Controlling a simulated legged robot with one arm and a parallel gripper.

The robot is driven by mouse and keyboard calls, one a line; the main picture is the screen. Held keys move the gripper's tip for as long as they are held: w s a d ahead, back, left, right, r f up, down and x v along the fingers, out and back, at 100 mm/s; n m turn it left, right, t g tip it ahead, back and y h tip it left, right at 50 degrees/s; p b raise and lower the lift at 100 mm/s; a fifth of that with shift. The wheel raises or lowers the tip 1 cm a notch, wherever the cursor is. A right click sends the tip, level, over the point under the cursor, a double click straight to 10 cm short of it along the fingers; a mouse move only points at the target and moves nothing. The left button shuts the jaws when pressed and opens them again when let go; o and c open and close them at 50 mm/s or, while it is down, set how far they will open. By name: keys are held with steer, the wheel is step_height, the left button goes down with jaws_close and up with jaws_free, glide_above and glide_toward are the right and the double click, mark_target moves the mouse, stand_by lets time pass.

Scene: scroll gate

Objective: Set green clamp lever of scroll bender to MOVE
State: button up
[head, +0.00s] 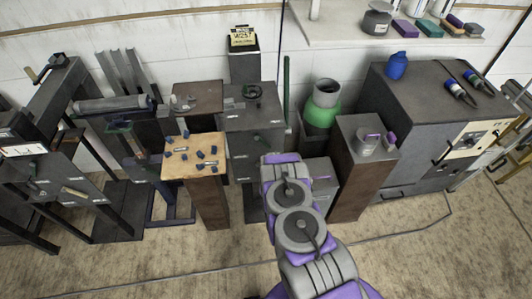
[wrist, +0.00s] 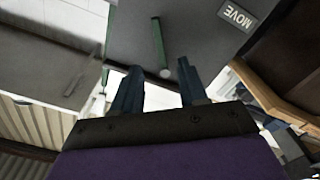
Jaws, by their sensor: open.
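The green clamp lever (wrist: 158,42) shows in the wrist view as a thin bar with a pale round end, against a dark grey panel (wrist: 195,38). A MOVE label (wrist: 238,15) is on that panel, to the right of the lever and tilted in the picture. My gripper (wrist: 157,68) is open and empty. The lever's round end appears between the two fingertips; I cannot tell the depth gap, and no contact is visible. In the head view my arm hides the gripper, and I cannot make out the clamp lever clearly there.
A grey cabinet (head: 266,112) stands just beyond my arm. A wooden-topped stand (head: 197,166) with small blue pieces is to its left. A brown pedestal (head: 348,190) and a large dark cabinet (head: 395,100) stand to the right. The floor (head: 160,262) in front is open.

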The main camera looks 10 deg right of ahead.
mark_target(266, 146)
steer(key=w+b, duration=0.1)
steer(key=w, duration=0.3)
steer(key=w+b, duration=0.2)
steer(key=w, duration=0.2)
steer(key=w+b, duration=0.2)
steer(key=w, duration=0.2)
steer(key=shift+d, duration=0.4)
steer(key=shift+s, duration=0.1)
steer(key=shift+c, duration=0.3)
jaws_close()
